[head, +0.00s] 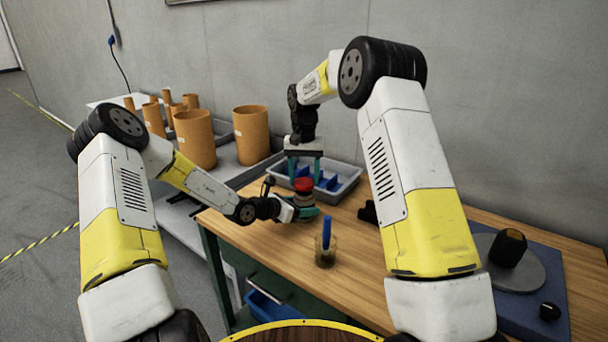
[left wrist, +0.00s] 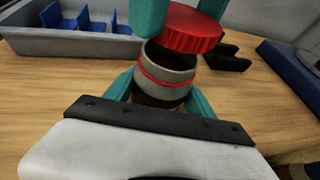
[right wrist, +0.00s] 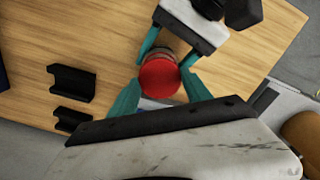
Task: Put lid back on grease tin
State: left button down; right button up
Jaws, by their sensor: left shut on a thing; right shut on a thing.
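The grease tin (left wrist: 168,76) is a grey cup with a red band and a dark open mouth. My left gripper (head: 305,212) is shut around its sides; its teal fingers also show in the left wrist view (left wrist: 160,97). The red ribbed lid (left wrist: 192,30) is held by my right gripper (head: 304,177), which comes from above. In the left wrist view the lid is above the tin, offset toward its far right, leaving part of the mouth uncovered. In the right wrist view the lid (right wrist: 160,78) hides most of the tin. Whether the tin touches the table is unclear.
A grey tray with blue dividers (head: 346,189) lies behind the tin on the wooden table (head: 345,262). A glass jar with a blue handle (head: 326,250) stands in front. Black holders (right wrist: 70,82) lie nearby. Orange cylinders (head: 250,133) stand on the left bench.

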aim_at(304, 204)
dwell(0.5)
jog(key=shift+f, duration=0.85)
jog(key=shift+f, duration=0.6)
